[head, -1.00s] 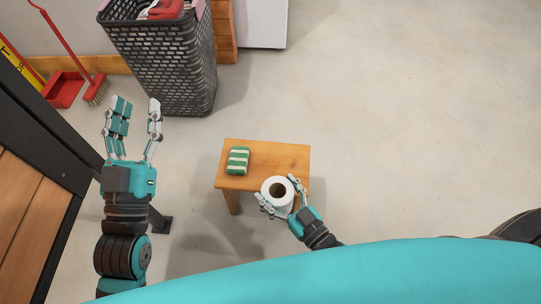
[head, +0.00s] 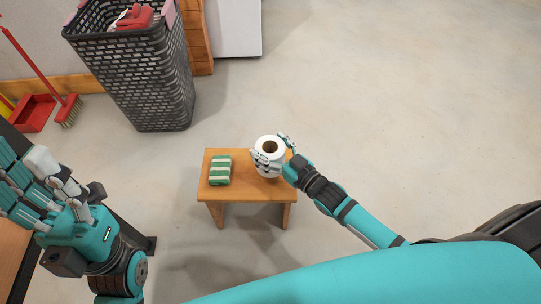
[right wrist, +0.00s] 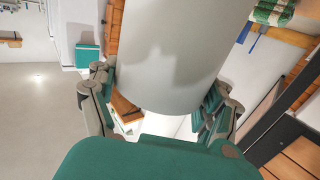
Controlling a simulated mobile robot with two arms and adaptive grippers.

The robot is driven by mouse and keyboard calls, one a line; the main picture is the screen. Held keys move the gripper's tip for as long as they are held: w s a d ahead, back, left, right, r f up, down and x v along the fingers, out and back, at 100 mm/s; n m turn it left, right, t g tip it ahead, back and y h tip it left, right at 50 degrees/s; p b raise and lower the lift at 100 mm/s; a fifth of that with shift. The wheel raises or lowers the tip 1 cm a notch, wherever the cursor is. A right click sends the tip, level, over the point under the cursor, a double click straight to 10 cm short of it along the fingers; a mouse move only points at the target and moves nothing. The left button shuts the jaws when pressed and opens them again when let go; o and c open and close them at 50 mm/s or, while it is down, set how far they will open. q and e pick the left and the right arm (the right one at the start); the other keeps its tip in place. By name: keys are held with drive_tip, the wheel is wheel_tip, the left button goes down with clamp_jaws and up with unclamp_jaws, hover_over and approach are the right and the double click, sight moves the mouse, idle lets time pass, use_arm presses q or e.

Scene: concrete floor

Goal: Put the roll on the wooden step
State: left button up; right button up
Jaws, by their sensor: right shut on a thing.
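The white roll (head: 269,145) is upright between the fingers of my right gripper (head: 272,158), which is shut on it. It is over the back right part of the small wooden step (head: 246,190). I cannot tell whether its underside touches the step. In the right wrist view the roll (right wrist: 170,60) fills the upper middle between the fingers (right wrist: 160,105). My left gripper (head: 42,188) is empty and open at the left, its fingers spread, well away from the step.
A green and white striped bundle (head: 220,170) lies on the step's left part. A dark laundry basket (head: 145,75) stands behind at the left. A red dustpan (head: 35,113) and brush (head: 70,110) are further left. The floor (head: 400,120) to the right is clear.

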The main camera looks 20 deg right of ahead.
wheel_tip(320, 180, down, 3)
drive_tip(key=shift+f+b, duration=0.2)
drive_tip(key=shift+b, duration=0.85)
drive_tip(key=shift+f, duration=0.2)
drive_tip(key=shift+r, duration=0.15)
drive_tip(key=shift+f, duration=0.2)
drive_tip(key=o, duration=1.1)
drive_tip(key=shift+r, duration=0.1)
